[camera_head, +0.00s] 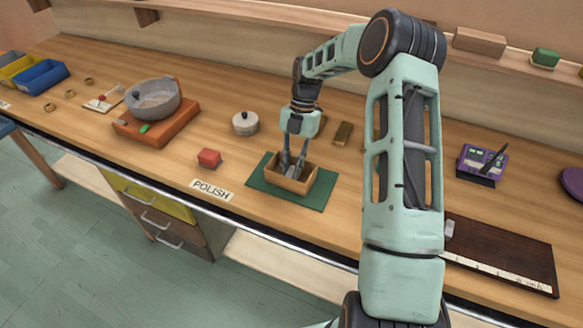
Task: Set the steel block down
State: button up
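My gripper (292,172) points down into an open wooden box (277,182) on a green mat (259,184). Its fingertips are inside the box walls. A small grey shape shows between or just beside the fingertips. It may be the steel block, but it is too small and too covered by the fingers to be sure. I cannot tell whether the fingers grip it or whether it touches the box floor.
A "POLISH" label (211,190) and red block (209,158) lie left of the mat. A lidded pot (245,123) and brass-coloured block (343,133) stand behind. A grey bowl (153,101) sits on an orange base (160,130). A dark board (500,252) lies right, beyond my arm.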

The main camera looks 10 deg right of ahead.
jog(key=o, duration=0.4)
jog(key=v, duration=1.2)
jog(key=shift+b, duration=0.45)
jog(key=shift+r, duration=0.15)
